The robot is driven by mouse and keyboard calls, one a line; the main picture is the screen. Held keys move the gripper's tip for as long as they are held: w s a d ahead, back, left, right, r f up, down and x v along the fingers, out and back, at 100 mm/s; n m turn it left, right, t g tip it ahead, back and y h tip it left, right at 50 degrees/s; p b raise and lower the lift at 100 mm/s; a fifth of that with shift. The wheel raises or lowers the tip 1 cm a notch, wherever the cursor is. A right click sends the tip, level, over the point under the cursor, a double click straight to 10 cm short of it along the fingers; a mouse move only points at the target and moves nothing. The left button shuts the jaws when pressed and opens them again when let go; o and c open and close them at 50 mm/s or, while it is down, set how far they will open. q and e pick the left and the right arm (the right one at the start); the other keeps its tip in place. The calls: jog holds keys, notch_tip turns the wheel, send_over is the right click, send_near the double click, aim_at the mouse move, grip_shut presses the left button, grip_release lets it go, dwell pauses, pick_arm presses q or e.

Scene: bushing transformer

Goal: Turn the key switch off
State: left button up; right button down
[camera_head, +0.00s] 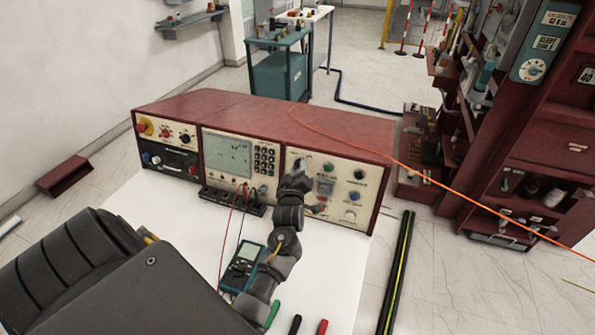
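A red console (265,112) with cream front panels stands at the far side of the white table. Its right panel (345,199) carries several knobs and buttons. I cannot make out which of them is the key switch; my gripper hides part of this panel. My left gripper (297,176) is at the left part of the right panel, very close to it or touching. Its fingers are too small and dark to tell whether they are open or shut, or on anything. My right gripper is not in view.
A teal multimeter (243,268) with red and black leads lies on the white table (180,215), near my arm. Green, black and red handles lie at the table's front. An orange cable crosses over the console.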

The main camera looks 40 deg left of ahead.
pick_arm(q)
jog(key=p+v, duration=0.4)
jog(key=v, duration=0.7)
dwell(0.4)
